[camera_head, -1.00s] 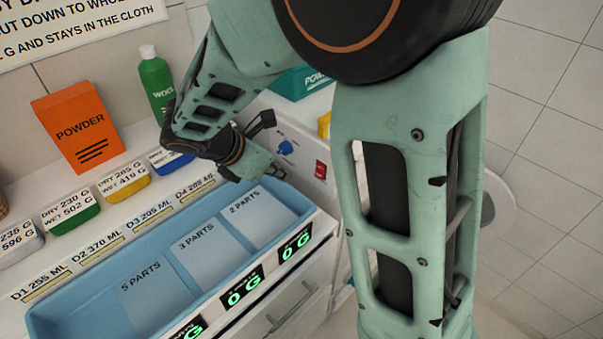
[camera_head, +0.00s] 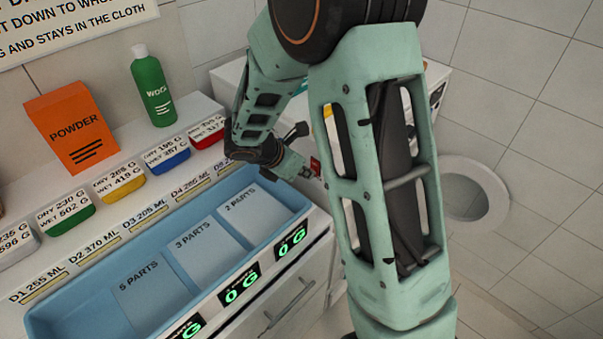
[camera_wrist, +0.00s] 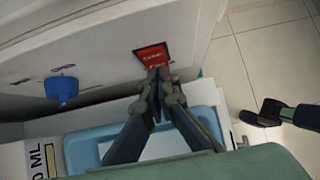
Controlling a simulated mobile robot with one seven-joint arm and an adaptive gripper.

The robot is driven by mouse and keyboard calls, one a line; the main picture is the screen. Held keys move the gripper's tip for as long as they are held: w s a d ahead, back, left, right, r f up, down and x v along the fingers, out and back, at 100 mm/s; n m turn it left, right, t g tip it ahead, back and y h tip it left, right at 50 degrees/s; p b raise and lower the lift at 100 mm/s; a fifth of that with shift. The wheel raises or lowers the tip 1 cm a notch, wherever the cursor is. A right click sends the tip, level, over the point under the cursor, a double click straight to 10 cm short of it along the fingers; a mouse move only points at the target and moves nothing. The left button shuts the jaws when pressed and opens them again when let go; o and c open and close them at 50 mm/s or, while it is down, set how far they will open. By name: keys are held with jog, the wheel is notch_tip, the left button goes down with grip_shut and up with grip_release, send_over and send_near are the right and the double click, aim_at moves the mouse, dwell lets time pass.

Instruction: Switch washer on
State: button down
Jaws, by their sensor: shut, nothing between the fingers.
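The washer's white front panel (camera_wrist: 105,62) carries a red rocker switch (camera_wrist: 152,55) and a blue knob (camera_wrist: 62,90) to its left. In the head view the red switch (camera_head: 315,166) shows just beyond my gripper (camera_head: 310,176). In the wrist view my gripper (camera_wrist: 159,76) is shut and empty, with its fingertips at the lower edge of the switch. They overlap it in the picture; I cannot tell whether they touch it. The switch's lower part is partly hidden by the fingertips. The knob is hidden behind my arm in the head view.
A blue compartment tray (camera_head: 75,300) lies in front of the panel, below my gripper. Several coloured labelled tubs line the shelf, with an orange powder box (camera_head: 75,128) and a green bottle (camera_head: 153,88) behind.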

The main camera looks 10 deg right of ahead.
jog(key=shift+w+d+f, duration=0.1)
jog(key=shift+d, duration=0.1)
dwell(0.3)
jog(key=shift+r+p, duration=0.45)
jog(key=shift+r, duration=0.4)
